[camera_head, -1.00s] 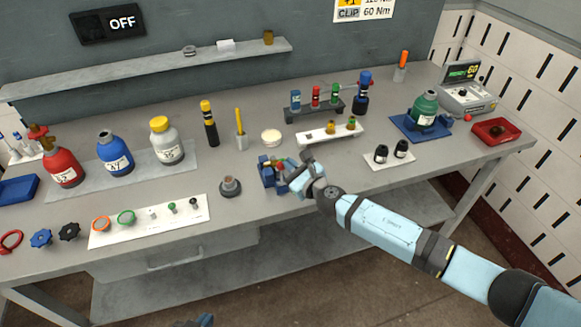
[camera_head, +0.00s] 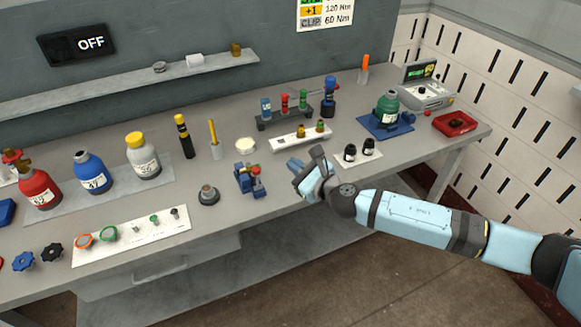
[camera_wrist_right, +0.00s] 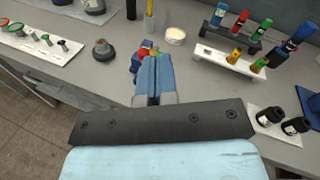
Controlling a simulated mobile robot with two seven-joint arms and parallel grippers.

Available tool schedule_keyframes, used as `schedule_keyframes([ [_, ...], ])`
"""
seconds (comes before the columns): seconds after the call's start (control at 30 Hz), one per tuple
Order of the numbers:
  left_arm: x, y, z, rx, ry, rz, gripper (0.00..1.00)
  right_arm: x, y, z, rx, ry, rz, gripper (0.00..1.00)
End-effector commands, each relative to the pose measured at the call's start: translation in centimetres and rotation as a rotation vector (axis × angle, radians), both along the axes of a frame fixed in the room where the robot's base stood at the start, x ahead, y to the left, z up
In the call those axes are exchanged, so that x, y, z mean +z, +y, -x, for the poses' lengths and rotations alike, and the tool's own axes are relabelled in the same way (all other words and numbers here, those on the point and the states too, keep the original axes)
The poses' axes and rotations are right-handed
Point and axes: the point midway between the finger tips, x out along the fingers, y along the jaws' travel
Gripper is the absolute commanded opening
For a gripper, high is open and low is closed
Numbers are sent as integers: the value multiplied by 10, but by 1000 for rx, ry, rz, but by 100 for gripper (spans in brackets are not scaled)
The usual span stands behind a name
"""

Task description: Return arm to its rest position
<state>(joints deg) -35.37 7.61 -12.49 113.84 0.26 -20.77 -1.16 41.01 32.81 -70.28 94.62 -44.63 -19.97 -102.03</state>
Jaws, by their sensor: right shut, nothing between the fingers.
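My right gripper (camera_head: 296,166) is over the front part of the bench (camera_head: 225,225), just right of a small blue vise-like fixture (camera_head: 249,180). Its arm comes in from the right. The right wrist view shows its blue fingers (camera_wrist_right: 154,75) pressed together with nothing between them. The fixture is partly hidden behind the fingertips there, and a red and a green part show on top of it. My left gripper does not show in the head view.
Red, blue and grey cylinders (camera_head: 142,158) stand at the left. A rack of coloured pieces (camera_head: 290,116), a white block (camera_head: 300,138) and two black bottles (camera_head: 368,147) stand near my right gripper. A green cylinder (camera_head: 387,108) sits on a blue stand at the right.

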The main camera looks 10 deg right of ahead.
Motion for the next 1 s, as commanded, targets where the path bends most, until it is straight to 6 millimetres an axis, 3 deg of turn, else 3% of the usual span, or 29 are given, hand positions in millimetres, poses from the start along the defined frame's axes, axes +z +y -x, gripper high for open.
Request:
schedule_keyframes([
  [0.43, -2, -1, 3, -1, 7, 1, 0, -1, 1, 1, 0, 6, -6, 0],
  [0.57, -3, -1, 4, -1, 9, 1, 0, -11, 8, 13, -13, 96, -113, 0],
  [0.67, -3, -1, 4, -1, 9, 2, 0, -27, 19, 35, -45, 267, -317, 0],
  [0.8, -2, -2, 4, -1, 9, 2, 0, -52, 28, 74, -131, 585, -713, 0],
  [1.0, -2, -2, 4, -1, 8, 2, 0, -89, 18, 126, -310, 1007, -1303, 0],
])
